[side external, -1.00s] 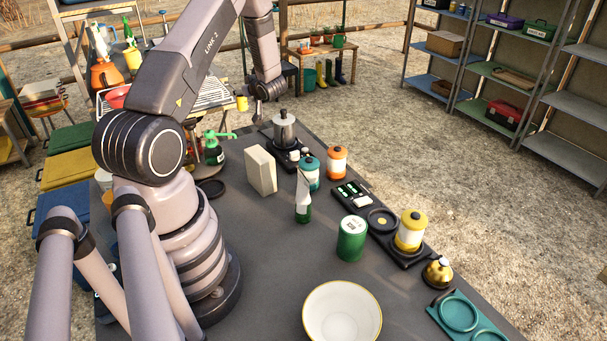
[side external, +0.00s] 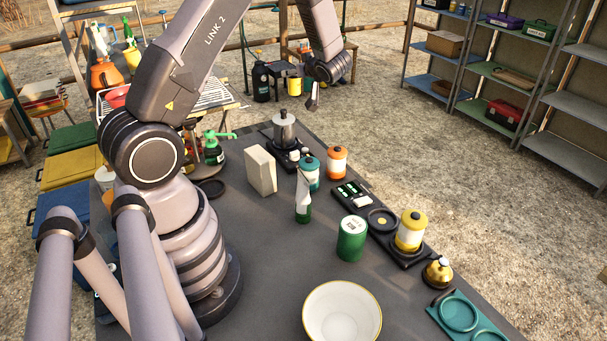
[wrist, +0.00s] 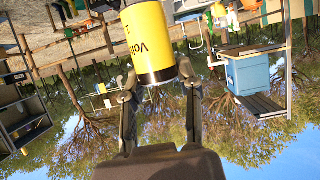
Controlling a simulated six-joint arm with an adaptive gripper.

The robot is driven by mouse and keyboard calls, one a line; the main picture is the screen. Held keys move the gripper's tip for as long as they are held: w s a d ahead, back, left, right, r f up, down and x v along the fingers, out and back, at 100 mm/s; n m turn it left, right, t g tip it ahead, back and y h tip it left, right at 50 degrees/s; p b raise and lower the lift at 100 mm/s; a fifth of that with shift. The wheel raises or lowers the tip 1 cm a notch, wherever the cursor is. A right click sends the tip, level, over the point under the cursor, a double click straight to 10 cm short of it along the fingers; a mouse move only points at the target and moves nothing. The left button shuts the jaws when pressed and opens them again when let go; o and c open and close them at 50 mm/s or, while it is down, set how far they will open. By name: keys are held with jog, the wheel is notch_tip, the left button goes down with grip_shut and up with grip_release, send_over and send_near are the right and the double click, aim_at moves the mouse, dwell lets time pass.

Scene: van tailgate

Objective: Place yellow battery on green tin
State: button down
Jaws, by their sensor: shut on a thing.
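The yellow battery (wrist: 150,38) is a yellow cylinder with dark lettering and a dark band near its lower end. My gripper (wrist: 157,80) is shut on it, with one finger on each side. In the side external view the battery (side external: 294,83) is in the air beyond the far end of the table, to the left of my wrist. The green tin (side external: 351,240) stands upright on the table with its pale top up and nothing on it. My gripper is well above and behind the tin, not near it.
A yellow canister (side external: 410,231) on a black base, a black tray (side external: 352,196) and a white bowl (side external: 342,314) surround the tin. A spray bottle (side external: 303,198), moka pot (side external: 284,129) and cream block (side external: 261,170) stand farther back. Bare table lies left of the tin.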

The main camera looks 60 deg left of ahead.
jog(key=w+d+m+t, duration=0.1)
jog(key=w+d, duration=0.1)
jog(key=d, duration=0.9)
jog(key=m+t, duration=0.3)
jog(key=t, duration=0.1)
send_over(354, 225)
jog(key=shift+h, duration=0.4)
notch_tip(354, 225, down, 13)
jog(key=shift+r, duration=0.15)
jog(key=c, duration=0.7)
grip_release()
jog(key=shift+c, duration=0.2)
